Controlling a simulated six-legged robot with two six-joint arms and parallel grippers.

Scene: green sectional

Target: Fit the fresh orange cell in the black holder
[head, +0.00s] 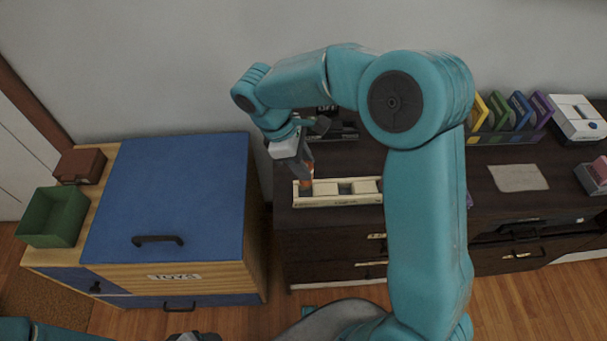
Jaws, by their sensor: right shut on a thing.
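My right gripper (305,176) reaches down at the left end of a cream tray (340,200) on the dark cabinet. It is shut on the orange cell (307,188), whose orange side shows just below the fingers. The cell is at the tray's left slot; I cannot tell whether it is seated there or lifted slightly. The black holder (345,132) appears to be the dark unit behind the tray, with an "OFF" label, partly hidden by my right arm. At the bottom edge, a small grey part of my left gripper (193,337) shows; its fingers cannot be made out.
A blue-topped wooden cabinet (180,190) stands left, with a green bin (53,217) and a brown box (80,165) beside its top. Colored files (510,112), a white device (578,118) and a paper (518,177) lie right. My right arm blocks the middle.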

